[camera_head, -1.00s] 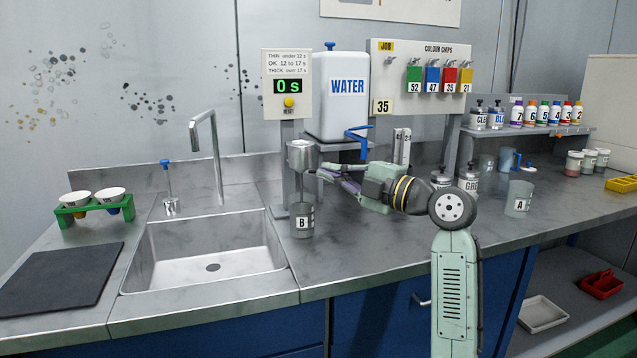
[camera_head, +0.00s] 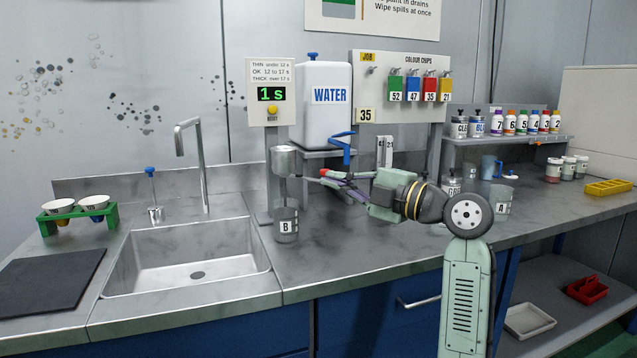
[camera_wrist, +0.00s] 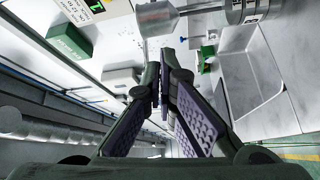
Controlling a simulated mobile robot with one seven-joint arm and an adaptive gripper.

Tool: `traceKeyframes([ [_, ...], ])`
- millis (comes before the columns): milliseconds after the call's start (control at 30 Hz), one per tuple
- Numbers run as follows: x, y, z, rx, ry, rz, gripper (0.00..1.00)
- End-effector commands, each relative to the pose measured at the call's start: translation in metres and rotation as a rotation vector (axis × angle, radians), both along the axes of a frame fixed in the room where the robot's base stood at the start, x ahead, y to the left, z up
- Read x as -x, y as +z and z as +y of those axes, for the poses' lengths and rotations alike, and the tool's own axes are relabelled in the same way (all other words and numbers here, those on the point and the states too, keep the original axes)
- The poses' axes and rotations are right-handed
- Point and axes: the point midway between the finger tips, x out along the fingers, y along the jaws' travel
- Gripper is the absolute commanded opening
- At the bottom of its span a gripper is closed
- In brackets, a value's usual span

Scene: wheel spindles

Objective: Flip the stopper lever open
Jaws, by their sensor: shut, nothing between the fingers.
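The grey metal flow cup (camera_head: 284,161) hangs on the stand, and it also shows in the wrist view (camera_wrist: 157,18). A small red tip (camera_head: 323,172), which looks like the stopper lever's end, shows to the right of the cup, at my fingertips. My gripper (camera_head: 326,178) is shut and empty to the right of the cup, apart from its body; its purple-padded fingers meet in the wrist view (camera_wrist: 163,80). The lever's pivot and exact position are too small to tell. Beaker B (camera_head: 286,222) stands below the cup. The timer (camera_head: 270,94) reads 1 s.
A water tank (camera_head: 323,105) with a blue tap (camera_head: 343,145) stands behind my gripper. The sink (camera_head: 190,262) lies to the left. A green rack (camera_head: 79,218) holds two cups at far left. Beaker A (camera_head: 501,198) stands to the right. The front counter is clear.

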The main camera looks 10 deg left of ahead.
Motion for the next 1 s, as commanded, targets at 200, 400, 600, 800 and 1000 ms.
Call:
traceKeyframes([
  [200, 0.005, -0.001, -0.029, 0.0, 0.0, -0.002, 0.0],
  [400, 0.006, -0.001, -0.034, 0.0, 0.0, -0.002, 0.0],
  [600, 0.006, -0.001, -0.034, 0.0, 0.0, -0.002, 0.0],
  [800, 0.006, -0.002, 0.005, -0.046, -0.008, 0.043, 0.0],
  [1000, 0.042, 0.01, 0.136, -0.292, 0.004, 0.182, 0.0],
])
